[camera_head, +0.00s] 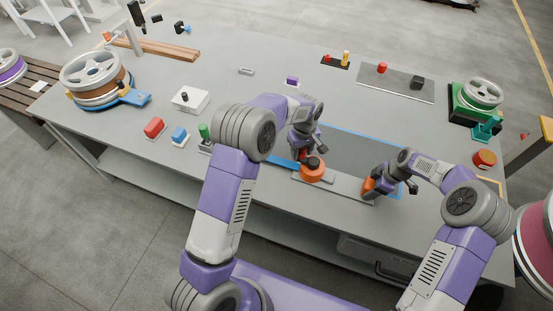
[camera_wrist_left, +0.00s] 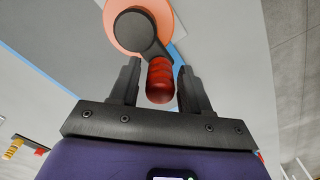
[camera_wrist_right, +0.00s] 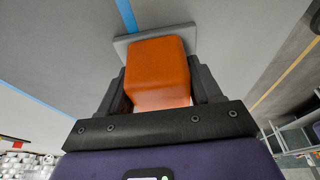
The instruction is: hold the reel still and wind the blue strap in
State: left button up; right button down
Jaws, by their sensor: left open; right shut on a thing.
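The reel is an orange disc (camera_head: 312,174) with a dark crank, on a grey base plate (camera_head: 342,187) near the table's front edge. The blue strap (camera_head: 282,162) reaches the reel from the left. My left gripper (camera_head: 303,151) is over the reel. In the left wrist view, the crank's red knob (camera_wrist_left: 160,80) is between its open fingers, with a gap on the left side; the orange disc (camera_wrist_left: 127,40) is just beyond. My right gripper (camera_head: 372,187) is shut on an orange block (camera_wrist_right: 157,70) at the plate's right end. Its fingers hide the block's sides.
A grey mat with a blue border (camera_head: 365,155) lies behind the reel. Red (camera_head: 154,127), blue (camera_head: 180,137) and green (camera_head: 204,131) buttons stand left of my left forearm. A large wheel spool (camera_head: 92,75) is far left; a green-based wheel (camera_head: 483,93) is far right.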

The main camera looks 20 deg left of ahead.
pick_arm(q)
jog(key=shift+c, duration=0.3)
grip_shut()
jog(key=s, duration=0.1)
jog(key=s+d, duration=0.1)
jog(key=shift+s, duration=0.3)
jog(key=shift+d, duration=0.1)
jog(key=shift+s+d, duration=0.75)
jog(key=shift+d, duration=0.3)
